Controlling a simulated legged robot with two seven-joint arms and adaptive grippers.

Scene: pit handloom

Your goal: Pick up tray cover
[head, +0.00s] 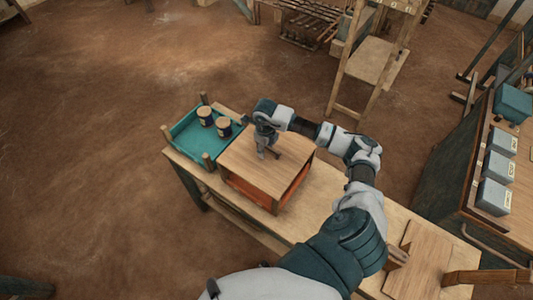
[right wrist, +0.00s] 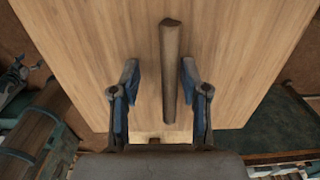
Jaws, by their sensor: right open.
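The tray cover (head: 282,172) is a flat, light wooden board lying on top of an orange-sided tray (head: 248,192) on the bench. In the right wrist view the cover (right wrist: 95,35) fills most of the picture, with a dark wooden bar handle (right wrist: 171,70) on it. My right gripper (head: 267,152) is above the cover, pointing down. In the right wrist view my right gripper (right wrist: 159,72) is open, with one finger on each side of the handle and gaps on both sides. Whether the fingertips touch the board cannot be told. My left gripper is not in view.
A teal tray (head: 185,142) with corner posts holds two dark jars (head: 205,116) with wooden lids, just left of the cover. A wooden board (head: 418,262) lies at the bench's right end. A counter with several grey boxes (head: 498,168) stands at right. The floor at left is clear.

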